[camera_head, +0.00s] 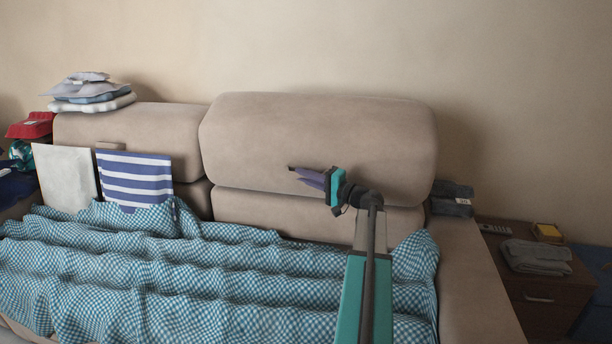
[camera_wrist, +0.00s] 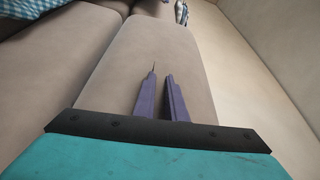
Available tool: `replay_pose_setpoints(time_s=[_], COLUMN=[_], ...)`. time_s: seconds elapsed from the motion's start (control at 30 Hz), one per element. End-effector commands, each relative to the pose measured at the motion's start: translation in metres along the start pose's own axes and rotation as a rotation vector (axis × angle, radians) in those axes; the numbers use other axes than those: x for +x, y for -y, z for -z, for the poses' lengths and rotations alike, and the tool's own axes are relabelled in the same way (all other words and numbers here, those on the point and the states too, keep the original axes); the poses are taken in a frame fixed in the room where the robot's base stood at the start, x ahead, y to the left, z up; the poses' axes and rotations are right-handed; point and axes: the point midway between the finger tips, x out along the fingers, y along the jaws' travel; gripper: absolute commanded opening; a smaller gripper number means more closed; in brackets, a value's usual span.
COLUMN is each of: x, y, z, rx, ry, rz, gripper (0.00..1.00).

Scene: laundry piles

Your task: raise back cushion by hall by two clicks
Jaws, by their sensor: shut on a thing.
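The right back cushion (camera_head: 320,140) of the beige sofa stands higher than the left back cushion (camera_head: 150,130), with a gap line below it. My gripper (camera_head: 292,172) is at the front face of the right cushion, near its lower middle, and is shut on it. In the wrist view the purple fingers (camera_wrist: 161,75) lie close together against the beige cushion (camera_wrist: 175,50). The exact part held between them is hidden. The left cushion has a small tan tab (camera_head: 110,146) on its front.
A checked blanket (camera_head: 200,270) covers the seat. Folded laundry (camera_head: 90,95) is stacked on the left cushion. Dark folded cloths (camera_head: 452,198) lie on the right armrest, beside a side table (camera_head: 540,293).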

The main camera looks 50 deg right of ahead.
Motion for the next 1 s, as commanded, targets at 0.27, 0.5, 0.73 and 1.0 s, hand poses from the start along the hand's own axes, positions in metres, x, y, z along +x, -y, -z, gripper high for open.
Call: replay_pose_setpoints(time_s=[0.27, 0.5, 0.73, 1.0], x=[0.0, 0.0, -0.009, -0.044], y=[-0.002, -0.001, -0.001, -0.001], z=[-0.003, -0.002, -0.002, -0.001], rx=[0.002, 0.001, 0.001, 0.002], ry=[0.008, 0.006, 0.005, 0.002], rz=[-0.003, -0.002, -0.002, -0.002], gripper=[0.29, 0.29, 0.29, 0.29])
